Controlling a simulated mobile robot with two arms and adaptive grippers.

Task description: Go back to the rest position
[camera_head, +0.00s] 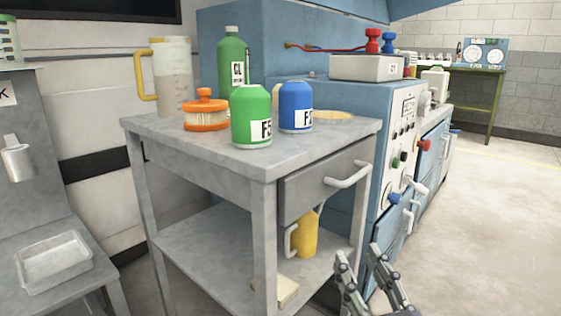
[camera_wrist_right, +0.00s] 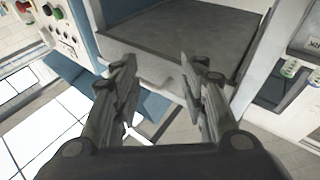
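My right gripper (camera_head: 365,283) is at the bottom of the head view, in front of the grey cart (camera_head: 325,117) and to the right of its front leg. Its two fingers are spread apart with nothing between them. In the right wrist view the gripper (camera_wrist_right: 160,75) is also open and empty, pointing toward a grey surface with a light handle-like bar below its edge. The fingers look apart from the drawer handle (camera_head: 347,176) in the head view. My left gripper is not in either view.
A yellow jug (camera_head: 304,235) stands on the lower shelf. A blue machine (camera_head: 400,130) stands behind. Floor at right is clear.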

